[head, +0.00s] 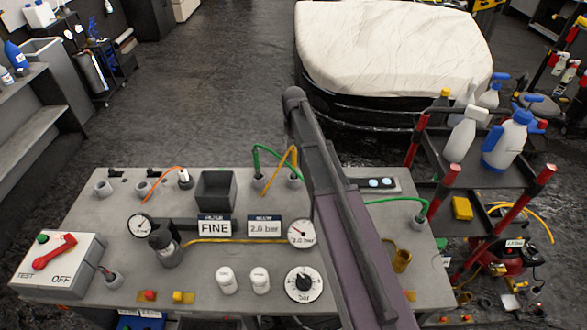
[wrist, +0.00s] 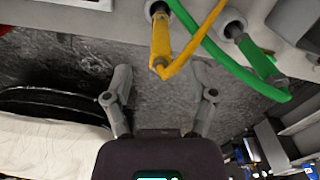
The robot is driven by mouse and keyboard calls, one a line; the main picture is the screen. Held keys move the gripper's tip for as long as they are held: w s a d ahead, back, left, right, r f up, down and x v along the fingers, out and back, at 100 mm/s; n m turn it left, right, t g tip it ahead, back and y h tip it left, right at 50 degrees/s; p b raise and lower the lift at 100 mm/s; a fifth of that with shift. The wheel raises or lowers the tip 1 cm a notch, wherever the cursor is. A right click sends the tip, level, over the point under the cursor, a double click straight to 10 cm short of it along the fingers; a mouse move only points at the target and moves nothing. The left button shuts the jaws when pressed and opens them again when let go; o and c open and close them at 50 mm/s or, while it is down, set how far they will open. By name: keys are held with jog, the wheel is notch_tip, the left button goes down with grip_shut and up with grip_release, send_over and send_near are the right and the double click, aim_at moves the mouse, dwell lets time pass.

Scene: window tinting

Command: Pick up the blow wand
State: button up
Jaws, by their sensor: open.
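My gripper (wrist: 160,95) is open and empty in the wrist view, its two grey fingers spread wide. A yellow-bodied tool (wrist: 160,42) with a yellow hose stands in a grey ring holder just beyond the fingertips, roughly centred between them but apart. A green-bodied tool (wrist: 256,58) with a green hose is in a second holder to the right. In the head view the yellow hose (head: 291,158) and green hose (head: 262,152) rise from holders at the bench's back edge. I cannot tell which tool is the blow wand. The gripper does not show in the head view.
The grey bench (head: 80,225) carries a dark box (head: 216,190), gauges, a dial (head: 304,284) and a switch box (head: 60,264). A shelf cart with spray bottles (head: 508,140) stands right. A covered car (head: 395,50) is behind; open floor lies left of it.

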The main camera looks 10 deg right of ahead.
aim_at(294, 155)
jog(key=shift+s+f+b, duration=0.1)
jog(key=shift+f+b, duration=2.35)
jog(key=shift+f, duration=0.1)
grip_shut()
